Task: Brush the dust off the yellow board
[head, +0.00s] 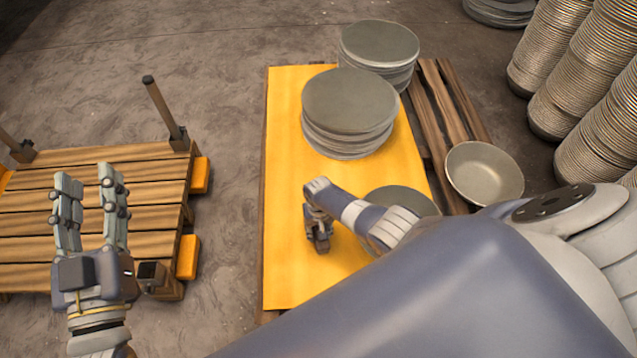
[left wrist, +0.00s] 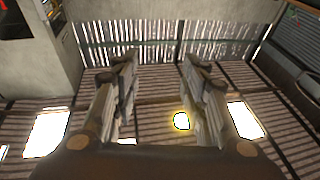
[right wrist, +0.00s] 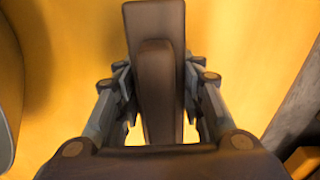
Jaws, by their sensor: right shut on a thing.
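The yellow board (head: 285,190) lies flat on a pallet in the middle of the head view. My right gripper (head: 318,228) is low over the board's front half. In the right wrist view, it (right wrist: 158,95) is shut on a dark brown brush (right wrist: 154,85), with the yellow surface behind it. I cannot tell whether the brush touches the board. No distinct dust shows on the yellow surface. My left gripper (head: 87,185) is open and empty above the wooden pallet at the left. Its fingers stand apart in the left wrist view (left wrist: 157,75).
Another disc (head: 400,198) is partly hidden by my right arm. A bowl (head: 484,175) sits to its right. Several bowl stacks (head: 575,90) stand at far right. A wooden pallet (head: 150,165) with posts is at left.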

